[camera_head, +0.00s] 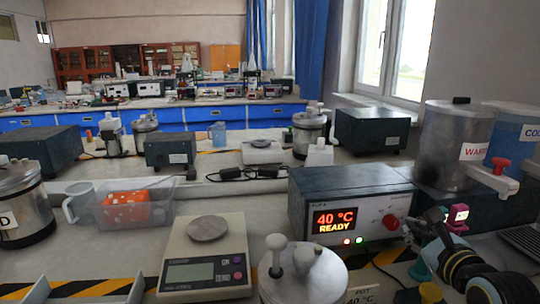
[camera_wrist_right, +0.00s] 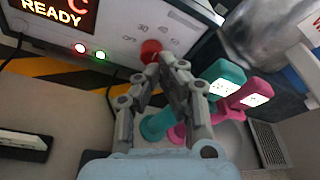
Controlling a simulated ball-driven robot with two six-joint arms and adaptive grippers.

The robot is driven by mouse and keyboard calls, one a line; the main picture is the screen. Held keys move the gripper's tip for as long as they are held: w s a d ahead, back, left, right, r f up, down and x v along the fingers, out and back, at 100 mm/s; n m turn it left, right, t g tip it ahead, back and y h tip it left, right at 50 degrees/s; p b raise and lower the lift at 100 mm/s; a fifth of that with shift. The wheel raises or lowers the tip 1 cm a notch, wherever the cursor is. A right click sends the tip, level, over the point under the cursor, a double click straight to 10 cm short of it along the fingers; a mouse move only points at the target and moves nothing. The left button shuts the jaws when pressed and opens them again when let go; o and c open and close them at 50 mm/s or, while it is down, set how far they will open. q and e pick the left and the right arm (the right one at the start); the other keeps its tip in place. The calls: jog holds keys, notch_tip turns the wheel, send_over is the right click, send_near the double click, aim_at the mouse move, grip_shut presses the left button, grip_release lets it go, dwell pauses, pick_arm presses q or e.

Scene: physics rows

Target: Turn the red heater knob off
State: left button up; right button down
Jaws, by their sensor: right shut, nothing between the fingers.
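The heater (camera_head: 352,200) is a dark box with a light front panel. Its display (camera_head: 336,219) reads "40 °C READY". The red knob (camera_head: 391,222) sits on the right of that panel. In the wrist view the red knob (camera_wrist_right: 150,50) is partly behind my fingertips, with printed numbers around it; its pointer cannot be made out. My right gripper (camera_head: 413,230) is right in front of the panel, beside the knob. In the wrist view its fingers (camera_wrist_right: 165,66) are closed together with nothing between them, their tips at or very near the knob; contact is unclear. My left gripper is not in view.
Teal (camera_wrist_right: 225,76) and pink (camera_wrist_right: 256,91) handled objects stand just right of my fingers. A metal "WARM" vessel (camera_head: 452,145) stands at the right. A lidded metal pot (camera_head: 303,278) stands in front of the heater. A scale (camera_head: 206,255) is on the left.

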aim_at(390, 213)
jog(key=w, duration=0.1)
jog(key=w+b, duration=0.2)
jog(key=w, duration=0.1)
jog(key=shift+a+r, duration=0.1)
jog(key=shift+a, duration=0.25)
jog(key=shift+w+a, duration=0.1)
jog(key=shift+w, duration=0.55)
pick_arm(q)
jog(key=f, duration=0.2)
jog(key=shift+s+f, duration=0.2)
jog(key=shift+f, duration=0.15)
pick_arm(e)
jog(key=shift+s+f, duration=0.1)
jog(key=shift+f, duration=0.2)
pick_arm(q)
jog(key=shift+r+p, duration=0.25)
jog(key=shift+p, duration=0.05)
